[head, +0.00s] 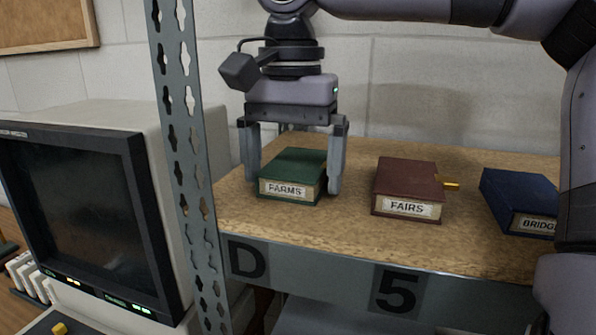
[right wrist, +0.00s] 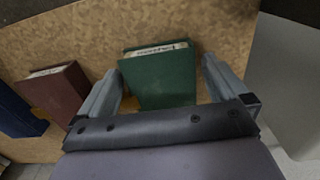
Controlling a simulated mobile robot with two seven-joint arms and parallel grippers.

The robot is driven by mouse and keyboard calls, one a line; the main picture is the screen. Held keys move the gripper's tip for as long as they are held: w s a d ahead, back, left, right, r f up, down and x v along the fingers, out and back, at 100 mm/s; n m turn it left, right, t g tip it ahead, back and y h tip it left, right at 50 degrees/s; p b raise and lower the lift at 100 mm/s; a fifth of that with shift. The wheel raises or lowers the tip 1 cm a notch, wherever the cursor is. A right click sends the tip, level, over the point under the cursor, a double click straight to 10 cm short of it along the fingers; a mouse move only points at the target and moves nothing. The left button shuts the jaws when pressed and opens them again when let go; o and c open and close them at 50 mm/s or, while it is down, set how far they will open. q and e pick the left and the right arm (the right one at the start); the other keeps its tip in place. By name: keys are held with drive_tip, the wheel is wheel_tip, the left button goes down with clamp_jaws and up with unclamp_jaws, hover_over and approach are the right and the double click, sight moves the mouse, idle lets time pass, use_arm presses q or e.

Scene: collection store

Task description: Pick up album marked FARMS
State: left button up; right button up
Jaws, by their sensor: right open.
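The green album marked FARMS (head: 294,168) lies flat on the shelf board, its label facing the front edge. It also shows in the right wrist view (right wrist: 162,78), between the two fingers. My right gripper (head: 292,188) is open and points down over the album, one finger on each side of it. The right finger looks very close to the album's side; I cannot tell whether it touches. The left gripper is not in view.
A dark red album marked FAIRS (head: 408,180) lies to the right, with a small yellow thing (head: 452,185) beside it. Farther right is a blue album (head: 520,195), partly hidden by my arm. A perforated metal post (head: 183,120) and a monitor (head: 80,210) stand left.

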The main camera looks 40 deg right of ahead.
drive_tip(key=shift+f, duration=0.25)
drive_tip(key=c, duration=1.1)
